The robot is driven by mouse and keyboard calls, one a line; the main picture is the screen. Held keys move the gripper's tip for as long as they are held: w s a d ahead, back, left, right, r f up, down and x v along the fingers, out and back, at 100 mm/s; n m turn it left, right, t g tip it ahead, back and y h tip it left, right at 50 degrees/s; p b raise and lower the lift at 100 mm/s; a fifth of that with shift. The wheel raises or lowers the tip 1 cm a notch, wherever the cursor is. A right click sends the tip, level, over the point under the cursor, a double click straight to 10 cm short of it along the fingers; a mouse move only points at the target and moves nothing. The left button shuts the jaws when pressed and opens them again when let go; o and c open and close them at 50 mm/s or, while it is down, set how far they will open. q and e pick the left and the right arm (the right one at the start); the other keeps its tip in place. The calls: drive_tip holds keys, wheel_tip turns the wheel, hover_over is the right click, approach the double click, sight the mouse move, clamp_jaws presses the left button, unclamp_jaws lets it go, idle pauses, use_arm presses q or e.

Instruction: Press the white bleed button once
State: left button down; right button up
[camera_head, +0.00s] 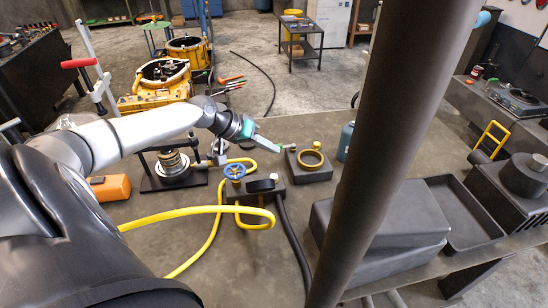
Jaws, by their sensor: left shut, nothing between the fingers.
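A dark valve block (255,194) sits on the workbench, with a blue handwheel (235,171) at its left and a black round part on top. A small white spot (274,176) at the block's right end looks like the white bleed button, but it is too small to be certain. My left gripper (279,148) reaches in from the left, shut and empty. In the picture its tips are above the white spot and close to a block with a brass ring (311,160). I cannot tell whether they touch anything. My right gripper is not in view.
A yellow hose (175,216) loops across the bench in front of the valve block, and a dark hose runs down from it. A press-like stand (173,172) and an orange box (110,187) are at left. A grey case and empty tray (466,225) are at right.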

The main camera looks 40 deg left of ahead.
use_arm(q)
drive_tip(key=b, duration=0.6)
hover_over(274, 177)
drive_tip(key=f, duration=0.4)
drive_tip(key=s+f, duration=0.1)
drive_tip(key=f, duration=0.1)
drive_tip(key=shift+a+f, duration=0.3)
drive_tip(key=shift+f, duration=0.5)
drive_tip(key=shift+f, duration=0.15)
idle(0.6)
drive_tip(key=shift+f+b, duration=0.25)
drive_tip(key=shift+b, duration=0.05)
drive_tip(key=shift+f+b, duration=0.35)
drive_tip(key=shift+f, duration=0.25)
idle(0.6)
drive_tip(key=shift+r, duration=0.1)
drive_tip(key=shift+r+p, duration=0.9)
drive_tip(key=shift+p, duration=0.15)
